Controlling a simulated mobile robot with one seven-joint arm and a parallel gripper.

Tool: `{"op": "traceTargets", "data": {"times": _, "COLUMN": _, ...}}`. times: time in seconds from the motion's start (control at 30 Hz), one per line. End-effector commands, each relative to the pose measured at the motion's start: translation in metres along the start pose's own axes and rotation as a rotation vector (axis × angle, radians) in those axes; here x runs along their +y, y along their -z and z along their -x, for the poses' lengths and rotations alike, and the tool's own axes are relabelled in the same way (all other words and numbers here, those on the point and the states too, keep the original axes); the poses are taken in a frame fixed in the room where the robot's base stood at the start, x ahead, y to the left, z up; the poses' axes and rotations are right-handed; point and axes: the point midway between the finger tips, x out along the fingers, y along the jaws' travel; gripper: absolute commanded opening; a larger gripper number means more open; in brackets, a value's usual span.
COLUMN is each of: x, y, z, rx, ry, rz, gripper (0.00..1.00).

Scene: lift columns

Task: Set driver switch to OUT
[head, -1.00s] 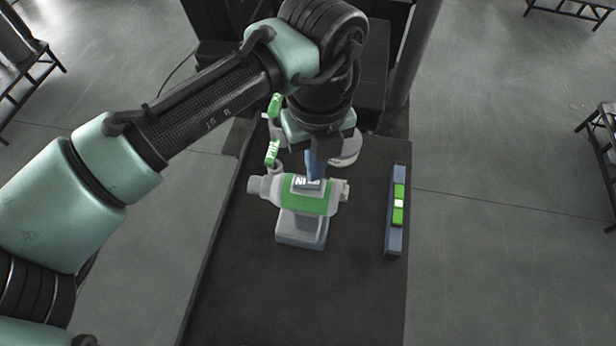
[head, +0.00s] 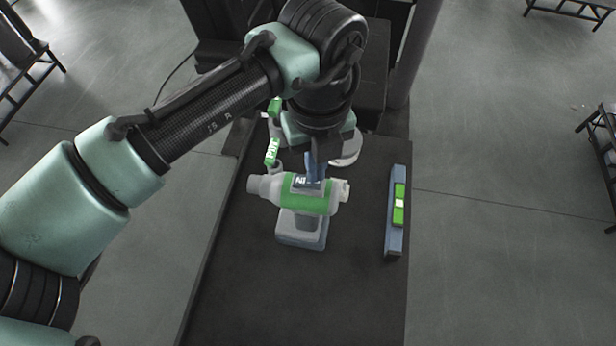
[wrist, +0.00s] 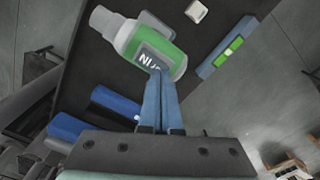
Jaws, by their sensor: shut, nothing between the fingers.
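The driver (head: 308,203), a grey and green tool-shaped body on a grey foot, stands on the dark bench. It also shows in the wrist view (wrist: 140,42). A dark plate with white letters (wrist: 151,61), partly covered, lies on its upper side; the letters look like "IN", the rest is hidden. My gripper (head: 313,182) has its blue fingers together, with nothing between them. Its fingertips (wrist: 160,76) are at the plate's edge, touching or just above it; I cannot tell which. The switch's exact setting is not readable.
A blue-grey bar with green segments and a white middle mark (head: 397,212) lies right of the driver. Green-tagged parts (head: 271,152) and a round pale part (head: 346,150) sit behind it. The bench front (head: 290,300) is clear.

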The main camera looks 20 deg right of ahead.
Motion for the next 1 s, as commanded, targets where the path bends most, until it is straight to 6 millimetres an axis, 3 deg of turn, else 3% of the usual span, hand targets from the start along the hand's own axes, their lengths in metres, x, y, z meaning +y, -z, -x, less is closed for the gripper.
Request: {"op": "traceTargets", "data": {"times": 1.0, "x": 0.001, "y": 0.000, "z": -0.013, "rx": 0.001, "ry": -0.002, "rz": 0.001, "gripper": 0.00}}
